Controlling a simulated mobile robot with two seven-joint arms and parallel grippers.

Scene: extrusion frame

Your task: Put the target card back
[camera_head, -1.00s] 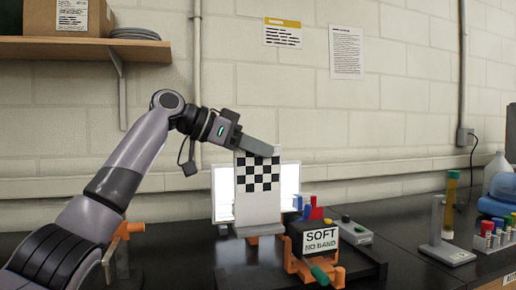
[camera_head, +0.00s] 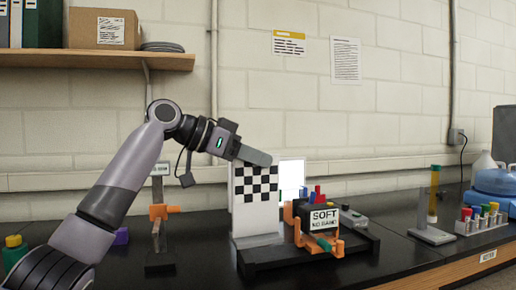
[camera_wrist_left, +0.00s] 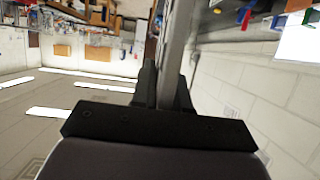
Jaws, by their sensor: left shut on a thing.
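The target card (camera_head: 256,208) is a white upright panel with a black-and-white checker pattern on its upper half and a grey foot at its bottom. My left gripper (camera_head: 257,158) is shut on its top edge and reaches it from the left. In the left wrist view the card (camera_wrist_left: 174,55) shows nearly edge-on as a grey strip between the dark fingers. The card's foot is over or at the left part of a black base (camera_head: 262,262); I cannot tell whether it touches. My right gripper is not in view.
A bright panel (camera_head: 292,178) stands behind the card, partly hidden. Right of the card is an orange clamp fixture with a block labelled SOFT (camera_head: 325,218). An orange-clamped stand (camera_head: 160,212) is at left. A stand with a tube (camera_head: 433,205) and a tube rack (camera_head: 480,222) are at right.

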